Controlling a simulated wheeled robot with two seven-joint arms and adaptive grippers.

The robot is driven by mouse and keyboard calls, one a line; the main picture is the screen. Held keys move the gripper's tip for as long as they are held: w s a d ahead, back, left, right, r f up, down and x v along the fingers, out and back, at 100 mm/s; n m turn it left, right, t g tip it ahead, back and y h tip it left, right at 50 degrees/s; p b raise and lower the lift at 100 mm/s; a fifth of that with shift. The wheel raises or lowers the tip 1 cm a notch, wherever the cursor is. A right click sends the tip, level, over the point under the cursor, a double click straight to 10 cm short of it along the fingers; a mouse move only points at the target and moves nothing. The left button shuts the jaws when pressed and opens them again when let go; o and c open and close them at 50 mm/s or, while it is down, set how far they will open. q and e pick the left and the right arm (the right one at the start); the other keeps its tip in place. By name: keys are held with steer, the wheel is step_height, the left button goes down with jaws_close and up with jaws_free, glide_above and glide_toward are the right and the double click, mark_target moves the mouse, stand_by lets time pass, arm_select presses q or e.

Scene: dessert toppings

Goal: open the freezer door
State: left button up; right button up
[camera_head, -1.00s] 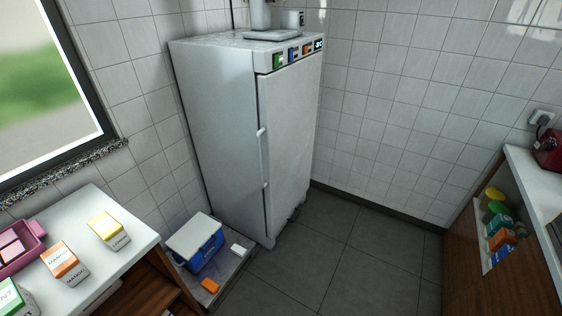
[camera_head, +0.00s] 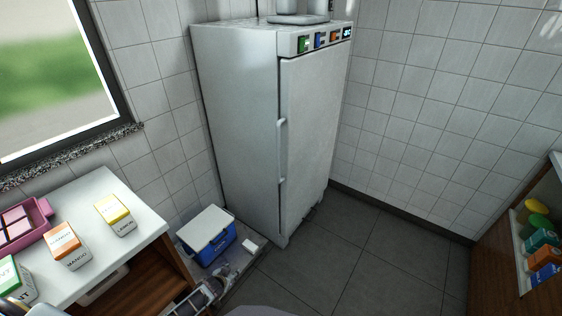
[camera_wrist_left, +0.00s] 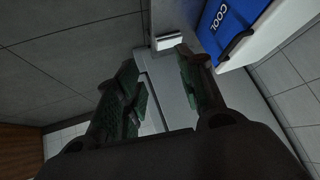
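The tall white freezer (camera_head: 240,120) stands in the corner against the tiled wall. Its front door (camera_head: 320,140) is shut. A long vertical handle (camera_head: 281,150) runs down the door's left edge. My left gripper (camera_head: 226,274) is at the bottom of the head view, low by the blue cooler, well below and apart from the handle. In the left wrist view the two fingers (camera_wrist_left: 156,58) are spread with nothing held between them. My right gripper is in neither view.
A blue cooler with a white lid (camera_head: 207,232) sits on a low slab left of the freezer; it also shows in the wrist view (camera_wrist_left: 222,22). A counter (camera_head: 140,225) with boxes is at left. A wooden cabinet (camera_head: 500,265) is at right. Floor (camera_head: 375,250) before the freezer is clear.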

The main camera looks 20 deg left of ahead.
arm_select(q)
steer(key=w+d+r+t+b, duration=0.2)
steer(key=w+r+t+b, duration=0.35)
steer(key=w+r, duration=1.3)
steer(key=w+d+r+t+h+b, duration=0.2)
steer(key=d+r+b, duration=0.1)
steer(key=r, duration=0.8)
steer(key=w+d+r+t+h+b, duration=0.1)
steer(key=d+r, duration=0.4)
steer(key=r, duration=0.6)
steer(key=w+t+b, duration=0.1)
steer(key=b, duration=0.1)
steer(key=shift+r+h+b, duration=0.3)
steer(key=shift+r+h, duration=0.05)
steer(key=shift+h, duration=0.05)
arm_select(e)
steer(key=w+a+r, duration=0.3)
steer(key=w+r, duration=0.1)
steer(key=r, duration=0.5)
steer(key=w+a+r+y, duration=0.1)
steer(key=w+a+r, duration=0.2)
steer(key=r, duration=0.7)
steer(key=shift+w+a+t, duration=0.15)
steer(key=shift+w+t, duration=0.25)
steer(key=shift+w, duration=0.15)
arm_select(q)
steer(key=shift+w+d, duration=0.1)
steer(key=shift+w, duration=0.15)
